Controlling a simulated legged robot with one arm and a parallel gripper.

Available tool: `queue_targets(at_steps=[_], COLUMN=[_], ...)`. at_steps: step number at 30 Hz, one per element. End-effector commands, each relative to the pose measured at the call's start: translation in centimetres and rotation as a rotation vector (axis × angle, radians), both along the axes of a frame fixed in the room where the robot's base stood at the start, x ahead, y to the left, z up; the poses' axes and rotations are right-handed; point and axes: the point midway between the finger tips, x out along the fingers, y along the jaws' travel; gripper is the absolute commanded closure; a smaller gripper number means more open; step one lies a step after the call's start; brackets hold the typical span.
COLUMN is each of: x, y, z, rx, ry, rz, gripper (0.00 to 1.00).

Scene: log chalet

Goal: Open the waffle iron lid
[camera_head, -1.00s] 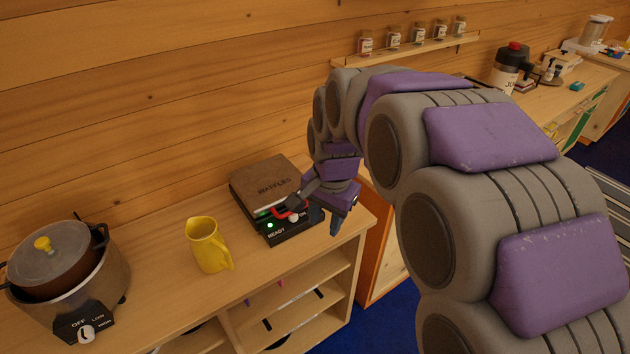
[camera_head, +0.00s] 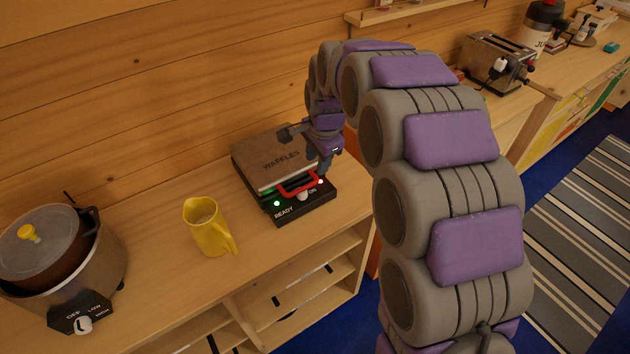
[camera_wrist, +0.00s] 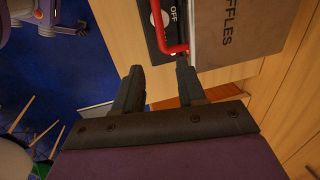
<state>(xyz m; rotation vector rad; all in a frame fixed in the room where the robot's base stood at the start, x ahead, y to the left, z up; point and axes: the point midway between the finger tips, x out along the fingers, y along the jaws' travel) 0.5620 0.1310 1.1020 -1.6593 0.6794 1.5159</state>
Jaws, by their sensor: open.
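The waffle iron (camera_head: 308,205) stands on the wooden counter. Its brown-grey lid (camera_head: 265,160), marked WAFFLES, lies over the black base, with a narrow gap at the front; I cannot tell if it is slightly raised. The red handle (camera_head: 300,187) sticks out at the lid's front. My gripper (camera_head: 308,150) is open and empty over the lid's right front part. In the wrist view, my gripper (camera_wrist: 160,72) has one fingertip close to the red handle (camera_wrist: 176,50); contact is unclear. The lid also shows there (camera_wrist: 222,35).
A yellow pitcher (camera_head: 207,230) stands left of the waffle iron. A lidded pot cooker (camera_head: 95,275) is at far left. A toaster (camera_head: 495,62) is on the counter to the right. Bare counter (camera_head: 160,195) lies behind the pitcher.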

Motion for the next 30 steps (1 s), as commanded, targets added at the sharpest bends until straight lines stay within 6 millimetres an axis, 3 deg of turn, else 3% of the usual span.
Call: queue_targets(at_steps=[1,6,13,18,27,30], x=[0.0,0.5,1.1,1.2,1.3,1.2], y=[0.4,0.6,0.2,0.4,1.1,0.9], z=[-1.4,-4.6,-7.7,-8.8,-9.1,-9.0], rx=[-0.004,-0.002,0.007,0.005,-0.002,0.001], ry=[0.006,0.004,0.001,0.001,0.0,0.0], rz=[0.003,0.002,0.001,0.001,0.003,0.002], gripper=[0.6,0.6,0.6,0.6,0.6,0.68])
